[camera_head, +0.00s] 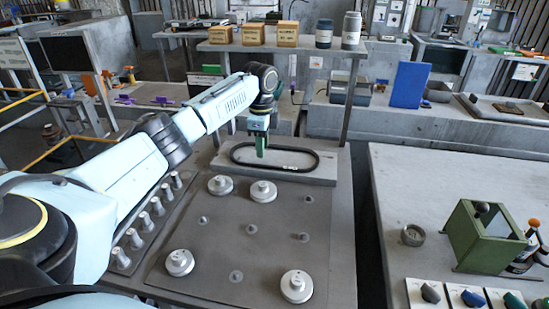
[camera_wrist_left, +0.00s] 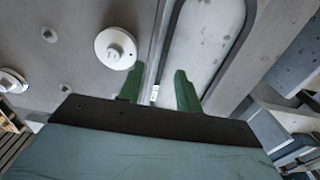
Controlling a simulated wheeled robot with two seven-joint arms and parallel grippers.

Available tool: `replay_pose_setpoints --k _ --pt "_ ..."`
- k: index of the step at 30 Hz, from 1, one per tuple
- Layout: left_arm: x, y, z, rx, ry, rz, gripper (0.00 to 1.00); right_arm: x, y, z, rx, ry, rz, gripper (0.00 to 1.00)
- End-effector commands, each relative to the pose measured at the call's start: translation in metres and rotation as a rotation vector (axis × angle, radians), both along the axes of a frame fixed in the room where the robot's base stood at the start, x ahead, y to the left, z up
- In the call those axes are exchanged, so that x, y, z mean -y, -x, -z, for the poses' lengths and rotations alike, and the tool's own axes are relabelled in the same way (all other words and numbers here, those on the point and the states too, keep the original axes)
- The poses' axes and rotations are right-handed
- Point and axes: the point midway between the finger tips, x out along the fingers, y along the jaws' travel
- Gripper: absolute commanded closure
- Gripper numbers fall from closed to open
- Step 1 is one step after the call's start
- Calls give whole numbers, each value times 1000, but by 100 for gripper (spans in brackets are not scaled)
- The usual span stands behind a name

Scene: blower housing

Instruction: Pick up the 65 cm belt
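The belt (camera_head: 309,152) is a black oval loop lying flat on a light grey plate at the back of the work table. It bears a small pale label (camera_wrist_left: 154,93). My left gripper (camera_head: 262,153) points down over the left part of the loop. In the left wrist view my green fingers (camera_wrist_left: 159,90) are spread apart with the label between them and no grip on the belt visible. The belt strand (camera_wrist_left: 168,45) runs up from near the fingers; how high the fingertips are above it is hard to tell. My right gripper is not in view.
The table (camera_head: 220,260) carries several round white pulleys (camera_head: 263,191) and small studs in front of the plate. A row of pegs (camera_head: 145,222) stands at the left. A shelf (camera_head: 280,47) with boxes and jars stands behind; a right-hand table (camera_head: 440,190) holds a green box.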

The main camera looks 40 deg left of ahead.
Motion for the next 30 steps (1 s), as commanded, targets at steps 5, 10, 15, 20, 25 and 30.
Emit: replay_pose_setpoints --k 5,10,15,20,25,30 --pt "0 -1 12 -1 0 1 65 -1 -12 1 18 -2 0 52" --pt "0 -6 37 -2 1 -1 65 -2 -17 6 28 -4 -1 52" --pt "-1 -6 57 -1 0 0 65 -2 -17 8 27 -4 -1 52" --pt "-1 -6 61 0 1 1 65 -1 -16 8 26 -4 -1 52" --pt "-1 -6 60 1 0 1 71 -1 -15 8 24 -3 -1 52" --pt "-1 -6 60 1 0 1 93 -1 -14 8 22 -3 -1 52"
